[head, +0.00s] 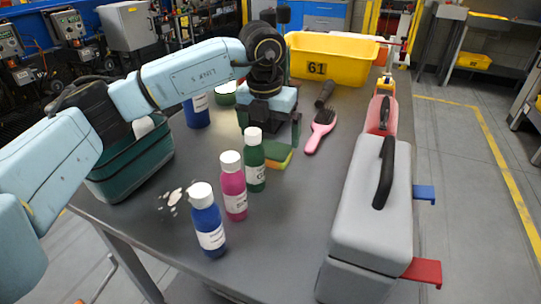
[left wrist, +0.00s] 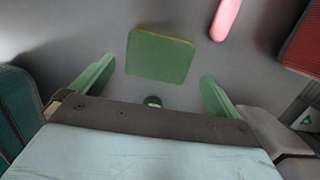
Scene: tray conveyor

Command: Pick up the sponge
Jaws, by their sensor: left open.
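The sponge (head: 281,156) lies flat on the grey table, green on top with a yellow-orange side showing. It stands just behind and right of the green bottle (head: 254,160), which hides part of it. My left gripper (head: 269,128) is open and empty, pointing down above and slightly behind the sponge. In the left wrist view the sponge (left wrist: 160,56) shows whole, as a green square with a thin yellow edge. It appears between and ahead of the open green fingers (left wrist: 155,72), apart from both. My right gripper is not in view.
A pink hairbrush (head: 321,130) lies right of the sponge. Pink (head: 233,185) and blue (head: 208,220) bottles stand nearer. A grey toolbox (head: 372,205) stands on the right, a yellow bin (head: 330,58) at the back. The table between bottles and toolbox (head: 290,205) is clear.

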